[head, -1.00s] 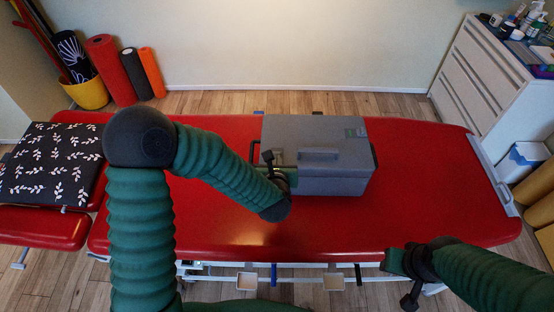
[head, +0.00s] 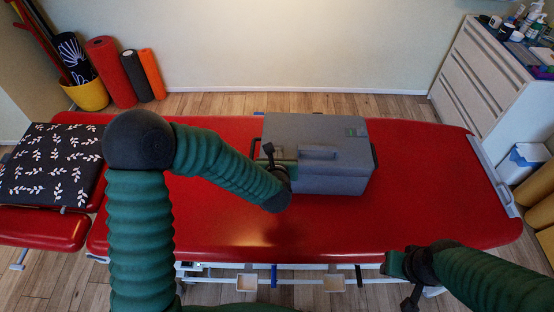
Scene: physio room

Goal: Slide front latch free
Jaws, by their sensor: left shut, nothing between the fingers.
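A grey lidded box (head: 335,172) stands on the red treatment table, with a raised handle (head: 317,153) on its lid and a dark side handle at its right end. My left gripper (head: 270,158) is shut and empty at the box's front left corner. My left wrist hides that part of the box, so the front latch is not visible, and I cannot tell whether the fingers touch the box. My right gripper (head: 398,264) is at the table's front edge, right of the box; its fingers are too unclear to read.
The red table (head: 430,190) is clear right of the box and in front of it. A dark leaf-patterned pillow (head: 50,165) lies at the left end. A white drawer cabinet (head: 490,75) stands at the right, and rolled mats (head: 108,68) lean at the back left.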

